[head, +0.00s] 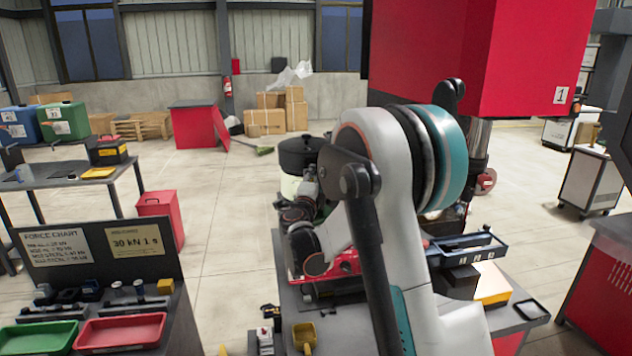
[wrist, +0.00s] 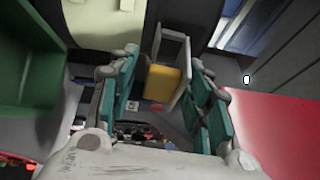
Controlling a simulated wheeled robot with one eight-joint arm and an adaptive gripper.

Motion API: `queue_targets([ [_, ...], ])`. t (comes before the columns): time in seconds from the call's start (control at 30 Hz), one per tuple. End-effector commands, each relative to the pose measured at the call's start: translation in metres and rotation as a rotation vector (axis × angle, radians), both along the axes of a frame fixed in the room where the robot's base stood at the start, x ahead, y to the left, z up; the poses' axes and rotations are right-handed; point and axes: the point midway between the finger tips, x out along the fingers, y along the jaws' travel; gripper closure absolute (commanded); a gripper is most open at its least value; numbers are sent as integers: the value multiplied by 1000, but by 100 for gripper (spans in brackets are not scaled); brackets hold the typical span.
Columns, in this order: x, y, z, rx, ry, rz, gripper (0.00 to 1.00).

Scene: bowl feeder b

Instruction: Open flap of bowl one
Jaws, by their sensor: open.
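A large red box (head: 480,50) with a "1" label hangs at the top right of the head view. A black round bowl (head: 300,153) on a cream body stands left of my arm. I cannot tell which part is the flap of bowl one. In the wrist view, my gripper (wrist: 163,75) is open, with its teal fingers apart. A pale frame-shaped piece (wrist: 185,62) and a yellow block (wrist: 162,83) show between and beyond the fingers; contact cannot be told. In the head view my arm hides the fingertips.
The workbench (head: 345,320) under my arm carries a blue tray (head: 468,248) and a yellow scoop (head: 305,335). At the left stand a green tray (head: 38,336) and a red tray (head: 122,330). The wrist view has a green bin (wrist: 30,60) at left and a red surface (wrist: 275,125) at right.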

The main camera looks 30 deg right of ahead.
Motion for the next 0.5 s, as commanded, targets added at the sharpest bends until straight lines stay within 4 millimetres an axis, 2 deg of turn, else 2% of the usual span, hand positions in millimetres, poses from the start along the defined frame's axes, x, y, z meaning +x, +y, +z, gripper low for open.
queue_targets([
  [0.1, 0, 0, 0, 0, 0, 0, 55],
  [0.2, 0, 0, 0, 0, 0, 0, 78],
  [0.3, 0, 0, 0, 0, 0, 0, 96],
  [0.5, 0, 0, 0, 4, 5, -1, 96],
])
